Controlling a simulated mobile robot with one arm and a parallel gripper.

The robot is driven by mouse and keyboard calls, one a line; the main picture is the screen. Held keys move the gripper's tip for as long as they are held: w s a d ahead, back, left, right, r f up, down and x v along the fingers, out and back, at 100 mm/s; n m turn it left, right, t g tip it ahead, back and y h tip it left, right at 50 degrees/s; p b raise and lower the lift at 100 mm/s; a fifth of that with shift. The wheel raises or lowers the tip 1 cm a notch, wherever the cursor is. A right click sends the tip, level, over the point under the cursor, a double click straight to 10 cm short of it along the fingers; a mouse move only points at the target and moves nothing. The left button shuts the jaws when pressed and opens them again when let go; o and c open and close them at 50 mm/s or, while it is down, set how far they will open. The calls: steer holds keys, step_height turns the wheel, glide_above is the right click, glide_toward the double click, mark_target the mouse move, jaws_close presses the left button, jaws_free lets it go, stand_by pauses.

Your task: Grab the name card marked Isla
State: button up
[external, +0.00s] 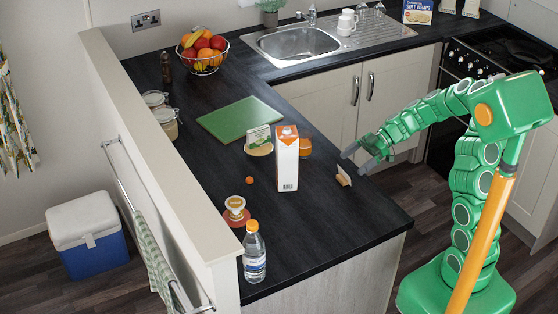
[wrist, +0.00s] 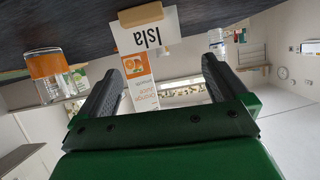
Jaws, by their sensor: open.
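The name card marked Isla (wrist: 146,37) is white with black letters and hangs upside down in the wrist view, its wooden holder (wrist: 141,14) on the dark worktop. In the external view the small wooden holder (external: 343,176) stands near the worktop's right edge, and the lettering cannot be read there. My gripper (external: 354,163) is open and empty, just to the right of and behind the card, apart from it. In the wrist view the card shows between and beyond the fingers of my gripper (wrist: 160,72).
An orange juice carton (external: 286,160) stands left of the card. A water bottle (external: 254,252) stands at the front corner. The worktop in front of the card is clear.

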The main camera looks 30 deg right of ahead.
mark_target(344, 173)
steer(key=shift+w+d+f+t, duration=0.3)
steer(key=shift+w+d+f, duration=0.2)
steer(key=shift+f, duration=0.15)
steer(key=shift+a+f, duration=0.1)
steer(key=shift+a, duration=0.05)
steer(key=shift+x, duration=1.15)
steer(key=a+f, duration=0.1)
steer(key=a, duration=0.1)
steer(key=a+f, duration=0.1)
steer(key=shift+s+a+f, duration=0.1)
steer(key=shift+a+f, duration=0.25)
steer(key=shift+f, duration=0.05)
steer(key=shift+a+f, duration=0.15)
steer(key=shift+a, duration=0.2)
steer(key=c, duration=0.8)
steer(key=shift+o, duration=0.2)
